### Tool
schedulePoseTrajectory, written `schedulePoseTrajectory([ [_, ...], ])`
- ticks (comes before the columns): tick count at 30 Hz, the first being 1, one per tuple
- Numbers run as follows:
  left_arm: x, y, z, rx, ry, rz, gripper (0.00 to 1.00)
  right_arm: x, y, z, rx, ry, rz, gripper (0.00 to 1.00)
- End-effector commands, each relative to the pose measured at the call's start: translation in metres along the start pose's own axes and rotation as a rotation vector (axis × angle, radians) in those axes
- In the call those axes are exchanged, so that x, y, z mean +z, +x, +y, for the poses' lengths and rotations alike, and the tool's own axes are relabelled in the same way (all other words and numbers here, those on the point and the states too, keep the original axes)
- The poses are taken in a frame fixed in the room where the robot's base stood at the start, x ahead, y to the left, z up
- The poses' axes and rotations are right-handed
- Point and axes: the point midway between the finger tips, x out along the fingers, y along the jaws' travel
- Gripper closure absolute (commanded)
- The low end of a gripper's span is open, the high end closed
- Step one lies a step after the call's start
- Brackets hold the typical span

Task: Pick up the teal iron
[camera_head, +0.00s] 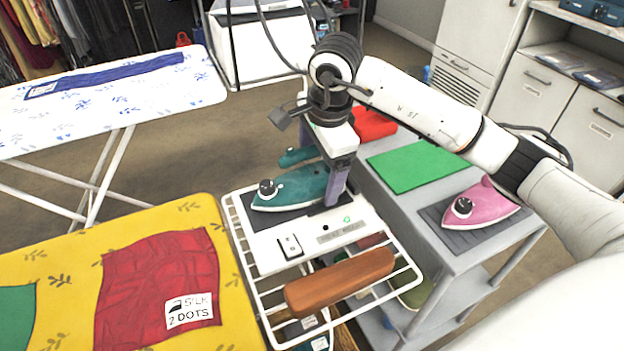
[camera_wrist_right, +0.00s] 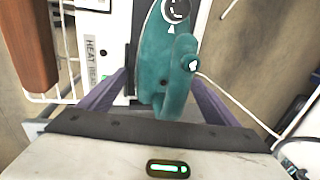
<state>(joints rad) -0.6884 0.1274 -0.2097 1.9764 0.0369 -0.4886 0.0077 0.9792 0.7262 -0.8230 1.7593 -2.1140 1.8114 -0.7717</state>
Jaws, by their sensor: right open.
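My right gripper (camera_head: 338,188) points down at the iron's right end. In the right wrist view my right gripper (camera_wrist_right: 160,92) is open, with one purple finger on each side of the teal body. I cannot tell whether either finger touches it. Part of the iron's right end is hidden behind a finger in the head view. My left gripper is out of view.
A pink iron (camera_head: 477,204) rests on a grey cart (camera_head: 400,215) at right, beside a green cloth (camera_head: 416,166). A brown wooden block (camera_head: 340,281) lies on the stand's front. A yellow ironing board (camera_head: 60,250) with a red cloth (camera_head: 158,285) stands at left.

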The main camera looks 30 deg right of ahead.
Motion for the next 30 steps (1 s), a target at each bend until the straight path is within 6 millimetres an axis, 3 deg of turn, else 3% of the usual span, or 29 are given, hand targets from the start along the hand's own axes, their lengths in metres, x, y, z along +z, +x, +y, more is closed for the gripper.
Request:
schedulePoseTrajectory([
  [3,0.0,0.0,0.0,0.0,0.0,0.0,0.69,0.0,0.0,0.0,0.0,0.0,0.0,0.19],
  [12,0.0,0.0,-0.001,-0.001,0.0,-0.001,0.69,0.0,-0.002,-0.001,-0.003,0.0,-0.001,0.69],
  [20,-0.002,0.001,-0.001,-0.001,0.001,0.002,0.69,0.0,-0.007,-0.002,-0.005,0.0,-0.002,0.69],
  [30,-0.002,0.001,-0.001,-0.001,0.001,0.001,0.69,0.0,-0.066,-0.015,-0.009,0.002,-0.002,0.69],
])
